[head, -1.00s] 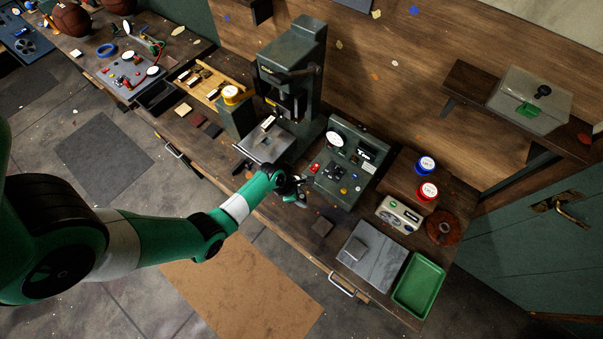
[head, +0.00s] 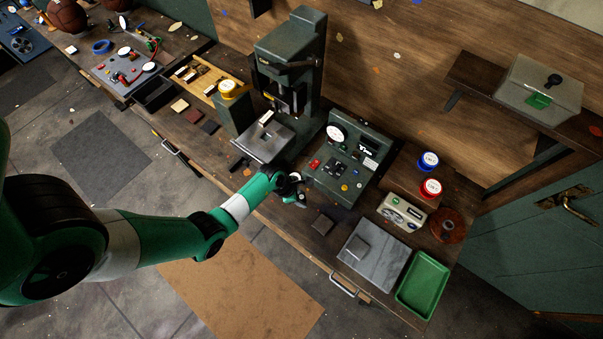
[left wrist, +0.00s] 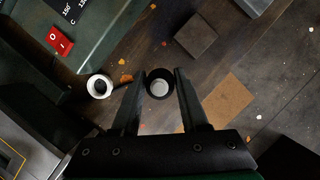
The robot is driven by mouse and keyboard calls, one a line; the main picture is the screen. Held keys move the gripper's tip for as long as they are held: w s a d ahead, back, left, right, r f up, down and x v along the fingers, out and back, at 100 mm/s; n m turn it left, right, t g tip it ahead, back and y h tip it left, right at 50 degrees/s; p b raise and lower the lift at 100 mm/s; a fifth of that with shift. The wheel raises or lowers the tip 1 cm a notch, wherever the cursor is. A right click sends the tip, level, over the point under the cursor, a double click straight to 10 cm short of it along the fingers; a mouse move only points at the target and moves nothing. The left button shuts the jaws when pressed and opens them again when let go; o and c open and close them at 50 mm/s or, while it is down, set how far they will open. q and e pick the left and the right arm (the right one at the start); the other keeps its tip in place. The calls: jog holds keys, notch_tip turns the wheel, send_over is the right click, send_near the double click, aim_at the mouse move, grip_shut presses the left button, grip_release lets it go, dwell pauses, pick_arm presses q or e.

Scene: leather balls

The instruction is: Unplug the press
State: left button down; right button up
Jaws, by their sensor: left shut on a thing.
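The dark green press (head: 290,60) stands on the bench against the wooden back wall. Its control box (head: 350,170), with a gauge and buttons, stands to its right. My left gripper (head: 300,200) is low in front of the box. In the left wrist view my left gripper (left wrist: 159,88) is shut on a round black plug-like piece (left wrist: 159,74) with a pale centre. A white ring with a dark middle, like a socket (left wrist: 99,86), lies to the left of that piece, visibly apart from it. I cannot see a cable clearly. My right gripper is not in view.
A small dark block (head: 321,224) lies on the bench right of my gripper. Beyond are a grey slab (head: 385,262), a green tray (head: 424,286) and a pale meter (head: 402,211). Red and blue spools stand behind. The bench's front edge is close to my arm.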

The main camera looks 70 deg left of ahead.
pick_arm(q)
jog(key=shift+f+b, duration=1.65)
jog(key=shift+f, duration=0.55)
